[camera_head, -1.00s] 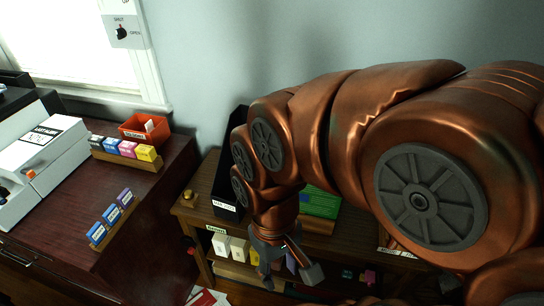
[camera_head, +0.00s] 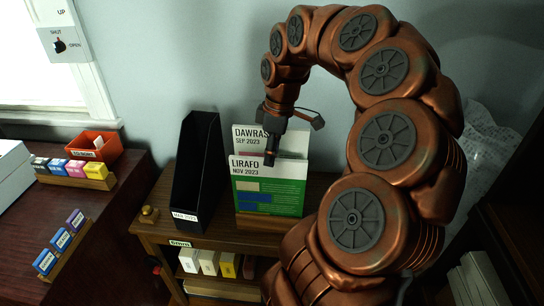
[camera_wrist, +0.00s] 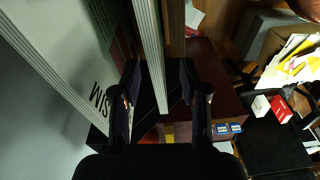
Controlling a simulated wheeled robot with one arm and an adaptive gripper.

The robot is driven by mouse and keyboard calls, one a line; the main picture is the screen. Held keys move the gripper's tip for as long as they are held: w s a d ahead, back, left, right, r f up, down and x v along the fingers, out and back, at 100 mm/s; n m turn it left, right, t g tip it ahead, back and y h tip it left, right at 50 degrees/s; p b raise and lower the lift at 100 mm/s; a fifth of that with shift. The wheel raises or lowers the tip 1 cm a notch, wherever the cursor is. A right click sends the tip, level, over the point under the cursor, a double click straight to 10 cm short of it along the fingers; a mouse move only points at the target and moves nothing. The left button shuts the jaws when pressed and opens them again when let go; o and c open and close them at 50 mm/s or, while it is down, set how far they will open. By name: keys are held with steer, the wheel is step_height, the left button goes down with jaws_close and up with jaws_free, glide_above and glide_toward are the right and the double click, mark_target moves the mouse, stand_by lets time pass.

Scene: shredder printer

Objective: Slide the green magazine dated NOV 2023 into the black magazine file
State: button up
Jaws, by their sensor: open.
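The green magazine (camera_head: 268,200), marked LIRAFO NOV 2023, stands upright on the wooden shelf in the head view. A DAWRAS SEP 2023 magazine (camera_head: 250,136) stands behind it. The tall black magazine file (camera_head: 203,170) is to their left, open at the top, with a white label low on its front. My gripper (camera_head: 276,150) is open at the top of the magazines, one finger in front of the green cover. In the wrist view my open gripper (camera_wrist: 160,72) has a magazine's pale page edge (camera_wrist: 150,45) between its fingers. The contact is unclear.
A small brass object (camera_head: 149,214) sits at the shelf's left edge. Small boxes (camera_head: 208,262) fill the lower shelf. The desk at left holds an orange bin (camera_head: 94,146) and ink cartridges (camera_head: 80,170). A wall stands close behind the file and magazines.

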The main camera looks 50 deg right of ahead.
mark_target(267, 175)
steer(key=shift+d+f+b, duration=0.4)
steer(key=shift+f+b, duration=0.1)
steer(key=shift+w+a+f+n, duration=0.2)
steer(key=shift+w+n, duration=0.1)
steer(key=shift+n, duration=0.2)
steer(key=shift+w+a+f+p, duration=0.1)
steer(key=shift+w+f+p, duration=0.05)
steer(key=shift+f, duration=1.1)
steer(key=shift+w+a+f+p, duration=0.1)
steer(key=shift+w+a+f, duration=0.05)
steer(key=shift+f, duration=1.1)
steer(key=shift+w+a+f+p, duration=0.1)
steer(key=shift+w+f+p, duration=0.05)
steer(key=shift+f, duration=1.1)
jaws_close()
